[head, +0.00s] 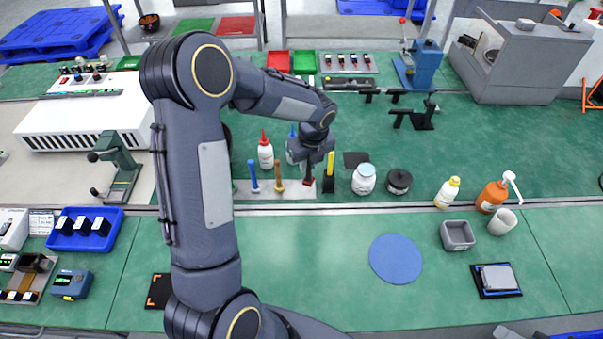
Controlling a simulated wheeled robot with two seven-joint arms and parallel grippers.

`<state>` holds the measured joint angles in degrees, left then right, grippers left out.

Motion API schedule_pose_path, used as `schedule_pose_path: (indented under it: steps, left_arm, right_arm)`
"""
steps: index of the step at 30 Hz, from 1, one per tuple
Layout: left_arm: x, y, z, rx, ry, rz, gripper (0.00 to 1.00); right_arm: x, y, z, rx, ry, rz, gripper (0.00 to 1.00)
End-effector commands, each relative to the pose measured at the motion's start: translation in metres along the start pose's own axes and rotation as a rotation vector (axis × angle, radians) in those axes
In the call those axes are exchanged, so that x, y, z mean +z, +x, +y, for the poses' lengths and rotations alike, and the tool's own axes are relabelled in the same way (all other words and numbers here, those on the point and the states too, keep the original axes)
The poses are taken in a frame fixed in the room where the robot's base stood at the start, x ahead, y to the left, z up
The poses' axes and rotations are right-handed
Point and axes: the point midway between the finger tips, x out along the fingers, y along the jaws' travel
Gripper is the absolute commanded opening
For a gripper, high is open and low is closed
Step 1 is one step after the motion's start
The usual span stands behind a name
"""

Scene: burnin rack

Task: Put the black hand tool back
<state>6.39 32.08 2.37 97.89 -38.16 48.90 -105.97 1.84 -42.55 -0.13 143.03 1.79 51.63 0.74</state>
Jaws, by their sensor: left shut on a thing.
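My left gripper (309,166) reaches down over the back bench and is shut on a dark hand tool (308,181). The tool looks upright, with its lower end at the pale tool strip (292,189). I cannot tell whether it is seated in the strip or just above it. The gripper hides its upper part. On the strip to its left stand a blue-handled tool (253,176) and an orange-handled tool (278,176). A yellow-handled tool (330,170) with a black lower part stands close on its right. My right gripper is not in view.
A red-capped white bottle (265,153) stands behind the strip. A white jar (364,180) and a black round container (398,181) stand to its right. The front bench around the blue disc (395,259) is mostly clear. My left arm hides part of the left side.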

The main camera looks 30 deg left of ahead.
Motion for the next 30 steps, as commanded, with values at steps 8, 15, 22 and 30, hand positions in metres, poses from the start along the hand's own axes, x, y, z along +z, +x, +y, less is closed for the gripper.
schedule_pose_path:
  steps: [8,15,22,30]
  left_arm:
    - [0.028,0.052,-0.003,0.0,0.0,0.0,0.0]
    - [0.037,0.066,-0.004,0.0,0.0,0.0,0.0]
    - [0.033,0.098,-0.004,0.0,0.001,0.0,0.0]
    - [0.034,0.095,-0.004,0.0,0.001,0.0,0.0]
  right_arm:
    - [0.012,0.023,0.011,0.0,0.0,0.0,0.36]
    - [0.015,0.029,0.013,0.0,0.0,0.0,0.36]
    - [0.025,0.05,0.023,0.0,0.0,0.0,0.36]
    - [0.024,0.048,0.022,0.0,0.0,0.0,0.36]
